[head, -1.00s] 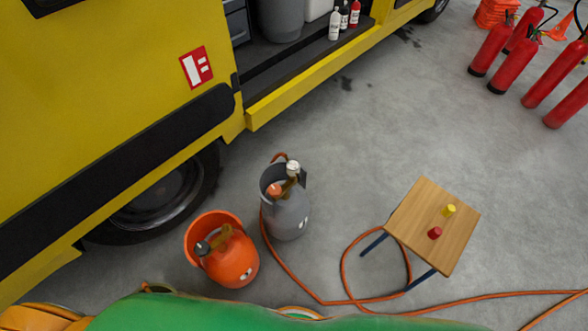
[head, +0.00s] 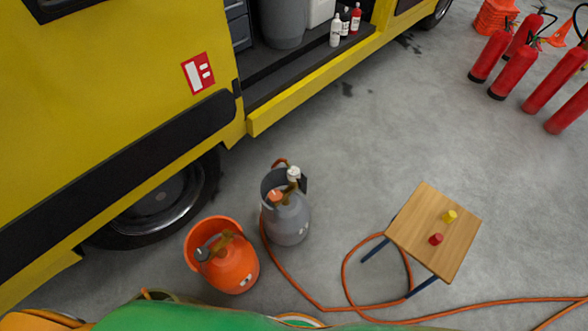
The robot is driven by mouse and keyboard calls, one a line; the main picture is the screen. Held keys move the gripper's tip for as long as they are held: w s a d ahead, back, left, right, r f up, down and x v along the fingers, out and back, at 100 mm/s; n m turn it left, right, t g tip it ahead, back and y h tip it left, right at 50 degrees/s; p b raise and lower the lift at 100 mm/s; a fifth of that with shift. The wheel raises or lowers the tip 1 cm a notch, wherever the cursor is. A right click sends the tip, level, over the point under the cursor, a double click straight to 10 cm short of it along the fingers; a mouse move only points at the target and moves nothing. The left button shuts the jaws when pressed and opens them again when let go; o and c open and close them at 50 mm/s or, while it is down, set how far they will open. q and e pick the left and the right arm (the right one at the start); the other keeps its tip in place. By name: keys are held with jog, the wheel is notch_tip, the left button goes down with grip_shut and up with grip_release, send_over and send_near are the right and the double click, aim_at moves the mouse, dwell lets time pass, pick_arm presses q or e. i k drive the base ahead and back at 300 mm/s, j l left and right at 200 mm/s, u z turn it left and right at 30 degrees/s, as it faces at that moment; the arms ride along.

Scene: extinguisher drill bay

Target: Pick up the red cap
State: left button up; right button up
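The red cap (head: 436,239) sits on the wooden top of a small table (head: 424,208) at the right of the head view. A yellow cap (head: 449,216) stands just behind it, a little to the right and apart from it. Neither of my grippers shows in the head view, so nothing is seen touching either cap.
An orange gas cylinder (head: 232,265) and a grey one (head: 287,218) stand left of the table. An orange hose (head: 347,290) loops on the floor around the table legs. A yellow van (head: 90,90) fills the left. Several red extinguishers (head: 515,68) stand at the back right.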

aim_at(436, 238)
jog(key=z, duration=1.55)
jog(key=l+u, duration=0.1)
jog(key=u, duration=0.85)
jog(key=k+l+u, duration=0.1)
jog(key=u, duration=0.35)
jog(key=k+u, duration=0.1)
jog(key=u, duration=0.85)
jog(key=k+u, duration=0.15)
jog(key=u, duration=0.3)
jog(key=z, duration=2.5)
